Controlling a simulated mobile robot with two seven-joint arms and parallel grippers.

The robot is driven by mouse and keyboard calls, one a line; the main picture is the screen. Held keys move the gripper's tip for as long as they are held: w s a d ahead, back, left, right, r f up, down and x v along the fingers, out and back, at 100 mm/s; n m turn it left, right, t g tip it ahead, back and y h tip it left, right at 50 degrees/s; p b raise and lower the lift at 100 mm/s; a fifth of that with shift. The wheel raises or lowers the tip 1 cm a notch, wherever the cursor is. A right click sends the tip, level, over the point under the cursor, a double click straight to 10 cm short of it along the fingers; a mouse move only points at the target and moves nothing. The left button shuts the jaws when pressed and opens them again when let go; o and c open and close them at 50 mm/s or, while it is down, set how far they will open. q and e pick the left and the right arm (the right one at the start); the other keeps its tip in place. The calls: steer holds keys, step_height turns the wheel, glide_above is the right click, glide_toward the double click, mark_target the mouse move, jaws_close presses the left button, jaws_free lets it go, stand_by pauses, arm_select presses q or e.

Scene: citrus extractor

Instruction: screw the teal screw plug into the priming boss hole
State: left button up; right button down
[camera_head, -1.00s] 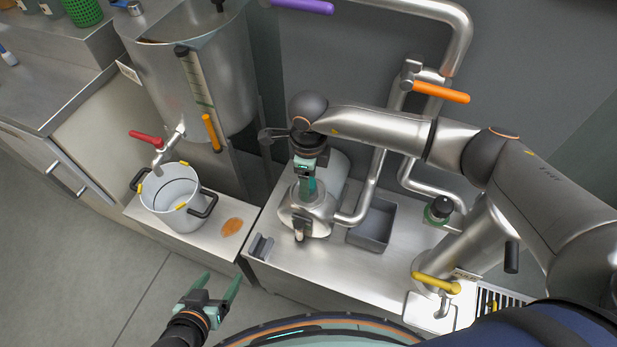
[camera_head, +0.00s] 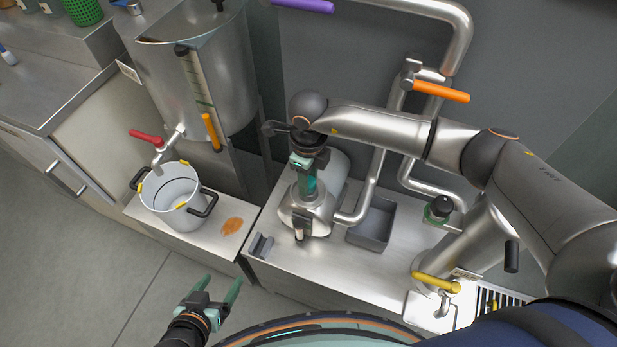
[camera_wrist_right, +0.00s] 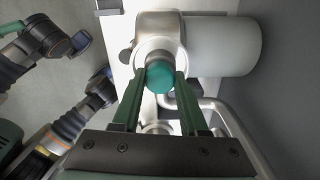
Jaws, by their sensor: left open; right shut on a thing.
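The teal screw plug (camera_wrist_right: 160,77) is between the fingertips of my right gripper (camera_wrist_right: 160,84) in the right wrist view. The gripper is shut on it. The plug sits at the round opening of the metal priming boss (camera_wrist_right: 158,47), above the pump housing; the hole itself is hidden behind the plug, so I cannot tell how deep it sits. In the head view my right gripper (camera_head: 306,183) points down onto the pump housing (camera_head: 309,212), and the plug is mostly hidden. My left gripper (camera_head: 213,292) is open and empty, low in front of the bench.
A grey tray (camera_head: 372,222) stands right of the pump. A white pot (camera_head: 172,194) with black handles stands at left, under the red-handled tap (camera_head: 147,137). Steel pipes (camera_head: 376,180) rise close behind my right gripper. An orange-brown patch (camera_head: 232,226) lies on the bench.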

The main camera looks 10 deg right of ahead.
steer(key=m, duration=0.9)
steer(key=c, duration=0.7)
jaws_free()
steer(key=shift+o, duration=0.2)
steer(key=n, duration=0.5)
steer(key=shift+n, duration=0.4)
steer(key=n, duration=0.6)
